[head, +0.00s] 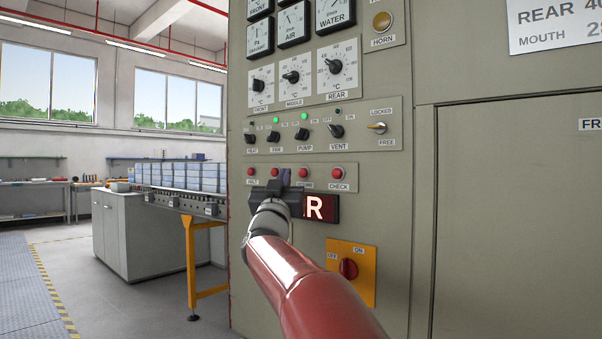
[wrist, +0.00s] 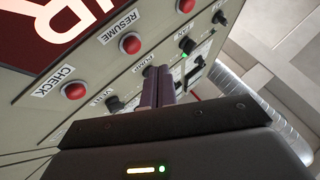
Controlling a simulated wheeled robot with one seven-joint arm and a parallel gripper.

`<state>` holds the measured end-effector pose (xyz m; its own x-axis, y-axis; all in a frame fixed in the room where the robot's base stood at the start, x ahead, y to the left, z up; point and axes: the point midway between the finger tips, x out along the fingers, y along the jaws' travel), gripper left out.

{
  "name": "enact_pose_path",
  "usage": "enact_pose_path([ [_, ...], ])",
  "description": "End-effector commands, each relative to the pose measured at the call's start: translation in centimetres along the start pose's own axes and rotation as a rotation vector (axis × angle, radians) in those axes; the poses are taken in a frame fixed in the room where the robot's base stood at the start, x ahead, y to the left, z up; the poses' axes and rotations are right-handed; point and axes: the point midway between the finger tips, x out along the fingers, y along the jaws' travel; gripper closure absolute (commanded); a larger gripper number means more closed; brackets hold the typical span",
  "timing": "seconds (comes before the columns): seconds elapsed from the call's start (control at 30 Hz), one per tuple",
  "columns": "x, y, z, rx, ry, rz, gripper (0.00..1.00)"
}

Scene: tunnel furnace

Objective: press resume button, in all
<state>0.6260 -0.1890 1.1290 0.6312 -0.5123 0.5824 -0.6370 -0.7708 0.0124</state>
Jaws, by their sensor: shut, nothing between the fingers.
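The resume button is a round red button labelled RESUME in the wrist view (wrist: 131,43). In the head view it is a red dome (head: 303,172) in a row on the grey panel, its label partly covered. My gripper (head: 285,178) is in front of that row, just left of the resume button in the picture. In the wrist view my gripper (wrist: 160,72) has its two fingers together and nothing between them. A gap shows between the fingertips and the resume button in that view; contact with the panel cannot be told.
The CHECK button (head: 337,173) is right of RESUME, and the HALT button (head: 251,172) is at the left end. A dark display (head: 321,209) with a lit R sits below. Above are switch knobs (head: 336,131). An orange plate (head: 362,258) carries a red rotary switch.

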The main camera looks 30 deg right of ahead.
Motion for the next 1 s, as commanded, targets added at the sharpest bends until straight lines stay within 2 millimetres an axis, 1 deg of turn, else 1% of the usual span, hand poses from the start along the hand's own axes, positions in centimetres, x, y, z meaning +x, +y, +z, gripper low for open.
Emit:
enact_pose_path([
  [0.1,0.9,0.6,0.6,0.000,0.000,0.001,1.00],
  [0.3,1.5,1.1,1.1,0.000,0.001,0.000,1.00],
  [1.0,1.6,1.1,1.1,0.000,0.000,0.000,1.00],
])
